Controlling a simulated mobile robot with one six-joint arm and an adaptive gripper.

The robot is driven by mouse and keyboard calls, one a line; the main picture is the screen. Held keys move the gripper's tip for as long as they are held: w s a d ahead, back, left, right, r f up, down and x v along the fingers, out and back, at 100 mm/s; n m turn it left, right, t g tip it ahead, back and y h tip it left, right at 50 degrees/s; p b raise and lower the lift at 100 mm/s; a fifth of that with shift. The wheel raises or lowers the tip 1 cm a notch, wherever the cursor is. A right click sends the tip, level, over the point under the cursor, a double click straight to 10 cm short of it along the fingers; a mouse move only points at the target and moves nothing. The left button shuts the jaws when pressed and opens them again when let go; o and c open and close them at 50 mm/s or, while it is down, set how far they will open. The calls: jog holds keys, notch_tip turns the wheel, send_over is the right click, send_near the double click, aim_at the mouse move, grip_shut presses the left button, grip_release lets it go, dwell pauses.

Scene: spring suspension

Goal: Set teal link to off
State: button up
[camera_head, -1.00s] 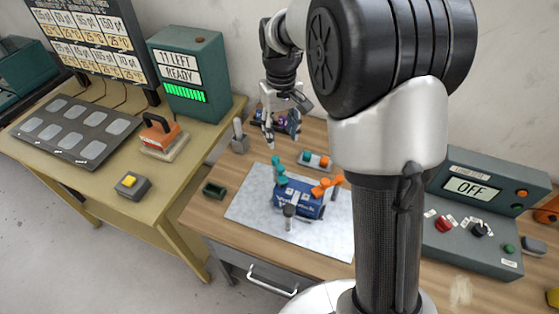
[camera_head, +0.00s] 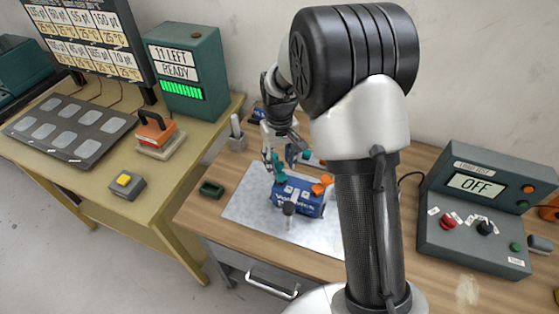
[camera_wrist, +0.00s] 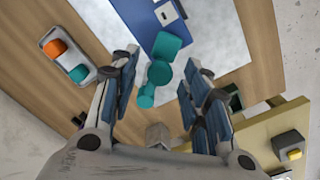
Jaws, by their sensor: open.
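The teal link (camera_head: 278,167) stands at the left end of the blue block (camera_head: 297,204), which lies on a light mat. In the wrist view the teal link (camera_wrist: 158,70) is a chain of rounded teal pieces at the end of the blue block (camera_wrist: 185,28). My gripper (camera_head: 281,158) is open just above and behind it. In the wrist view the link lies between the spread fingers (camera_wrist: 160,62), with gaps on both sides. I cannot tell how deep it sits between them. An orange link (camera_head: 322,186) is at the block's right end.
A small tray with an orange and a teal piece (camera_wrist: 70,55) lies beside the mat (camera_head: 245,206). A dark green bin (camera_head: 211,189) is left; a control box reading OFF (camera_head: 475,184) is right.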

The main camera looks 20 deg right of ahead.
jog(key=shift+c, duration=0.3)
grip_shut()
dwell(0.4)
